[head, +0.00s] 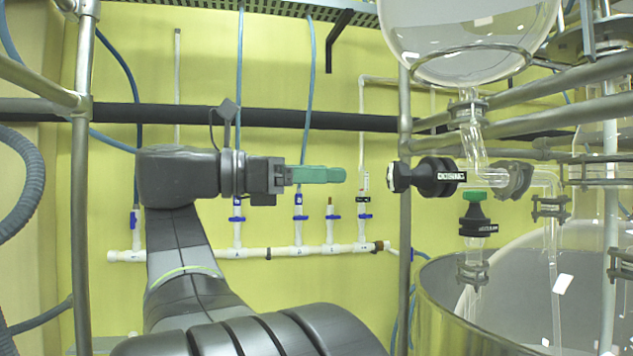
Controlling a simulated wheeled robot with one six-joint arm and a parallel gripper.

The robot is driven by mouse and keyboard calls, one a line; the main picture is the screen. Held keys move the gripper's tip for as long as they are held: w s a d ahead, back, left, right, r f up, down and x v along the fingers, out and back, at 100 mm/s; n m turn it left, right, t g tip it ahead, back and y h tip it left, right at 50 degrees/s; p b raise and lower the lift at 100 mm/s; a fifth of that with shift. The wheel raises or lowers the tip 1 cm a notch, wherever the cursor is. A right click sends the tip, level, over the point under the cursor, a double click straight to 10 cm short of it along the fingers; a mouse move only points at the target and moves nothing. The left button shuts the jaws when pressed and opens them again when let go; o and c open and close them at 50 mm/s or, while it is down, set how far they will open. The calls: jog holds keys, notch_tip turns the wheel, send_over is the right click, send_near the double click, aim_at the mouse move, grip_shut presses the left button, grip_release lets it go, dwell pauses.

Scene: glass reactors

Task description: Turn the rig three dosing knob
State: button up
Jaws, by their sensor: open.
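A black knob (402,177) with a pale end face and a labelled black body lies horizontally on the glass fitting under the round flask, at right of centre. It faces my gripper. A second black valve (478,216) with a green top stands upright just below and to the right. No readable mark shows which is the rig three dosing knob. My gripper (341,175) has green fingers, is open and empty, and points right at about the height of the horizontal knob. A clear gap separates the fingertips from it. The fingers overlap in this view, hiding the space between them.
A vertical metal post (405,240) passes close to the knob. Metal rails (560,118) and a round glass flask (470,35) are above right. A large metal-rimmed vessel (435,300) sits below. White pipework (285,253) with blue valves runs along the yellow wall behind.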

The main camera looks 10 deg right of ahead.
aim_at(392, 176)
jog(key=d, duration=0.4)
jog(key=w+d+p, duration=0.1)
jog(key=d, duration=0.4)
jog(key=w+d+p, duration=0.1)
jog(key=d, duration=0.4)
jog(key=shift+d+f, duration=0.1)
jog(key=shift+d, duration=0.15)
jog(key=c, duration=1)
